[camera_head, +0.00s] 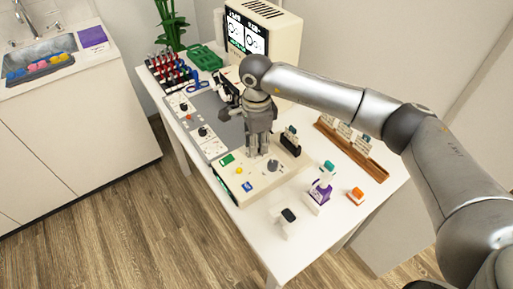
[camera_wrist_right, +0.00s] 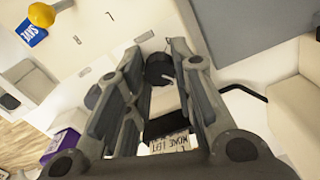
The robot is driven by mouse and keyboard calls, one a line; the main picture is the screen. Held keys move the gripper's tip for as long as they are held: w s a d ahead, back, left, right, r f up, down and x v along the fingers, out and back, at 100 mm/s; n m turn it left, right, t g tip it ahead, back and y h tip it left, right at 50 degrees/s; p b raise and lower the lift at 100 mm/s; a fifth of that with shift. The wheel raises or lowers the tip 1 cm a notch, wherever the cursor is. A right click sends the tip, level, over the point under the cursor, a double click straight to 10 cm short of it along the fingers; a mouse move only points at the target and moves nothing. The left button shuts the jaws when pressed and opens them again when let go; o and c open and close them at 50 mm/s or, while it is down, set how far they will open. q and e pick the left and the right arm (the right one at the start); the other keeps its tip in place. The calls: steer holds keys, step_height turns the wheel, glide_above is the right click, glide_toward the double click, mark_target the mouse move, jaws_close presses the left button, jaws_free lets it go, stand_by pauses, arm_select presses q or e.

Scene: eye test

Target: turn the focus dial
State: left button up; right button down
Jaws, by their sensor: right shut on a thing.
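My right gripper (camera_head: 258,152) points down onto the cream control box (camera_head: 217,171) on the white table. In the right wrist view, its fingertips (camera_wrist_right: 158,62) are shut on a dark round dial (camera_wrist_right: 158,72), one finger on each side. I take this as the focus dial; I can read no label on it. My left gripper is not in view.
A monitor (camera_head: 283,45) stands behind.

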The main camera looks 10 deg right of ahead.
steer(key=shift+n+b, duration=0.3)
steer(key=shift+n, duration=0.1)
steer(key=c, duration=1.2)
jaws_free()
step_height(320, 180, up, 12)
